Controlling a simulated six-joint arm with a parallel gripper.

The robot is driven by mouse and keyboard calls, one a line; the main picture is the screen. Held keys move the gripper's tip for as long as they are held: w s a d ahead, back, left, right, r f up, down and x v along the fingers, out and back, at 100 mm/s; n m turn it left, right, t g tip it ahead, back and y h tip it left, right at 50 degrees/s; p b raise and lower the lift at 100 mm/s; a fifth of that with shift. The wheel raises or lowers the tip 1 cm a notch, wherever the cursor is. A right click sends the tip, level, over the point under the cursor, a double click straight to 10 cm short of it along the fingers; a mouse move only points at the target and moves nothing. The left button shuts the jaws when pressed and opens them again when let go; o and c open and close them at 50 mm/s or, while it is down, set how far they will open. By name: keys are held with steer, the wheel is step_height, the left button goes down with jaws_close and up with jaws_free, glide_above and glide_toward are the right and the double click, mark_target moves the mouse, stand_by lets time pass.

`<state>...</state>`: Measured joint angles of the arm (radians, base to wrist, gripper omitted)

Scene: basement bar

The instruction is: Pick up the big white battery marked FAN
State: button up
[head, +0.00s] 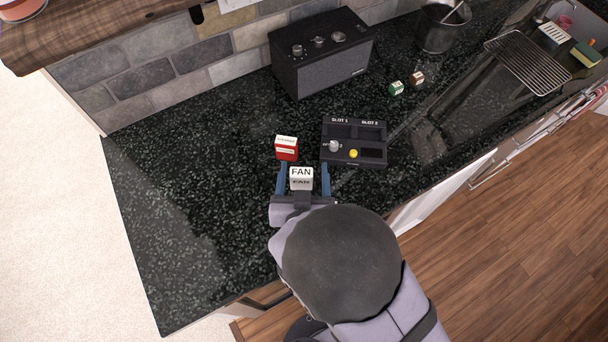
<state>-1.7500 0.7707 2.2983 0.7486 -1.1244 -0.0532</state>
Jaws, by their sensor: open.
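The big white battery marked FAN (301,183) stands on the dark speckled counter, its label facing up. My gripper (303,172) is open, with one blue finger on each side of the white battery. Whether the fingers touch it, I cannot tell. The gripper's palm and my arm lie just in front of the battery and hide the counter beneath them.
A red and white block (286,148) stands close beyond the left finger. A black panel (372,158) marked SLOT 1 and SLOT 2 lies close to the right finger. A black speaker (330,68) and small green (396,88) and brown (417,78) blocks are farther back. The left counter is clear.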

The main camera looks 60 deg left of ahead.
steer(key=c, duration=1.3)
steer(key=shift+o, duration=0.2)
steer(key=shift+r, duration=0.15)
steer(key=shift+r+b, duration=0.5)
steer(key=shift+r, duration=4.4)
